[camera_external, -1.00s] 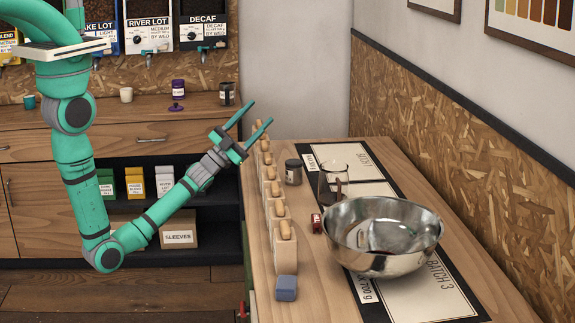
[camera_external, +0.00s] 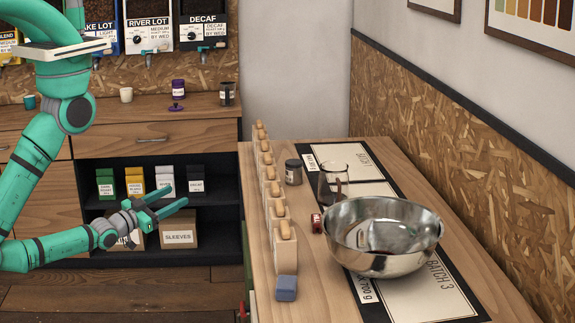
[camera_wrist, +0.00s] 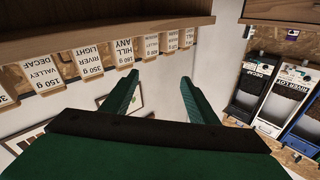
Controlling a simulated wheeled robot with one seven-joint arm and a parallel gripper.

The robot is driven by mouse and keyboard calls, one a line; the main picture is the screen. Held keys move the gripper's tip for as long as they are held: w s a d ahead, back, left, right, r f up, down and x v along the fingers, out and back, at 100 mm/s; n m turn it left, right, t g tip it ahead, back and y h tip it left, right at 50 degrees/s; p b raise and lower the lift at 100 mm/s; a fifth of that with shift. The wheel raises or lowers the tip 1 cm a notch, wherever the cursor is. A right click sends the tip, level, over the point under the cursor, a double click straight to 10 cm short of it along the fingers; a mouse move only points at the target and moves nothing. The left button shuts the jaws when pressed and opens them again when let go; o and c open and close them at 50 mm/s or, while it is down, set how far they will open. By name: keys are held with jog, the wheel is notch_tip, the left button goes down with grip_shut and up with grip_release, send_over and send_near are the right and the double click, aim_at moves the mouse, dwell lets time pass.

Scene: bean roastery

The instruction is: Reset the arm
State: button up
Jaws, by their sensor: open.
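My gripper (camera_external: 170,201) is open, with nothing between its two green fingers. In the external view it is at the lower left, in front of the low dark shelf and left of the wooden worktop, apart from both. In the wrist view the gripper (camera_wrist: 157,88) shows both fingers spread, with the wall and a picture frame beyond them. My arm is bent, with its forearm low and pointing right.
The worktop (camera_external: 322,270) holds a steel bowl (camera_external: 372,262), a glass beaker (camera_external: 334,178), a dark jar (camera_external: 293,172), a blue block (camera_external: 286,288) and a row of wooden pieces. A sleeves box (camera_external: 179,237) and several bags stand on the shelf behind my gripper.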

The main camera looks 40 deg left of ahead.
jog(key=s+a+f+n+g, duration=0.1)
jog(key=s+g, duration=0.1)
jog(key=s, duration=0.4)
jog(key=s+a+f+n+g+y, duration=0.1)
jog(key=s+n, duration=0.1)
jog(key=s, duration=0.4)
jog(key=shift+s+a+g+y, duration=0.3)
jog(key=shift+s+a+g, duration=0.05)
jog(key=shift+g, duration=0.05)
